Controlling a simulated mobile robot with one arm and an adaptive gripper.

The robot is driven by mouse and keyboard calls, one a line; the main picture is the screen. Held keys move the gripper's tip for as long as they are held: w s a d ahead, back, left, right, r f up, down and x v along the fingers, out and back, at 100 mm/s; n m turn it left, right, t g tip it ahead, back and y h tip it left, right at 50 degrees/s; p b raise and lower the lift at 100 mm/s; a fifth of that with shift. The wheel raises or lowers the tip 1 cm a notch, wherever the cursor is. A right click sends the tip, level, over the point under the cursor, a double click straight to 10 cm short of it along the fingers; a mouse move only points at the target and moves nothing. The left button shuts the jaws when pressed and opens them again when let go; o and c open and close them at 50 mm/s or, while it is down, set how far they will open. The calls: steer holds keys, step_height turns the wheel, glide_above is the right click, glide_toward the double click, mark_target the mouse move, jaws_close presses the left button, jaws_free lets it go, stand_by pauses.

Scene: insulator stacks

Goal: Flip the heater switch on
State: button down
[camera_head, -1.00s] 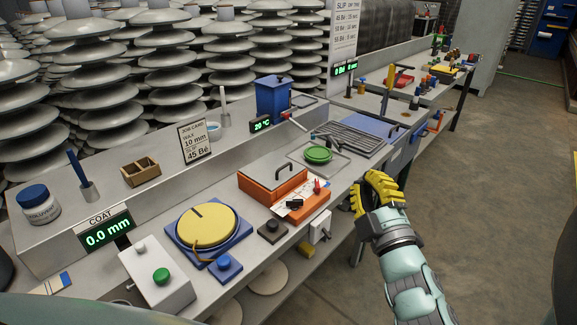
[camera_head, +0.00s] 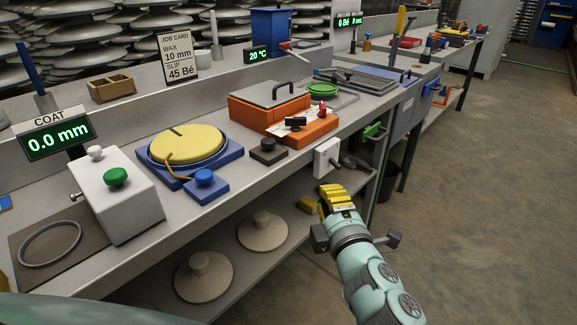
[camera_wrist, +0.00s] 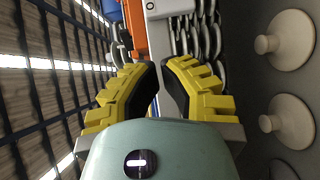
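The orange heater-like box (camera_head: 282,118) stands on the bench with a grey lid and black handle. A red knob and a small black piece sit by its front edge. A white switch box (camera_head: 327,158) is fixed to the bench's front face, with a dark lever at its right side. It also shows in the wrist view (camera_wrist: 170,8), with an "O" mark. I cannot tell which is the heater switch. My gripper (camera_head: 327,192), yellow-fingered, is below the white box and apart from it. In the wrist view its fingertips (camera_wrist: 160,66) nearly meet, with nothing between them.
A yellow turntable (camera_head: 187,146) on a blue base, a white box with a green button (camera_head: 118,195) and a black block (camera_head: 268,150) stand on the bench. Pale discs (camera_head: 203,277) lie on the lower shelf. The floor (camera_head: 480,190) at right is clear.

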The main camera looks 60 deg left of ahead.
mark_target(324, 161)
steer(key=shift+s+a+f, duration=0.1)
steer(key=shift+s+f, duration=0.1)
steer(key=shift+f, duration=0.45)
steer(key=shift+w, duration=0.1)
steer(key=x, duration=1)
steer(key=shift+r, duration=0.1)
steer(key=shift+w+d, duration=0.15)
steer(key=shift+w, duration=0.9)
steer(key=shift+w+d, duration=0.2)
steer(key=shift+w, duration=0.8)
steer(key=shift+w+d+n+g+y+p, duration=0.25)
steer(key=shift+n+g+p, duration=0.35)
steer(key=shift+g, duration=0.25)
steer(key=shift+w+d+n+g+y+p, duration=0.15)
steer(key=shift+w+n+g+y+p, duration=0.1)
steer(key=shift+n+g+p, duration=0.4)
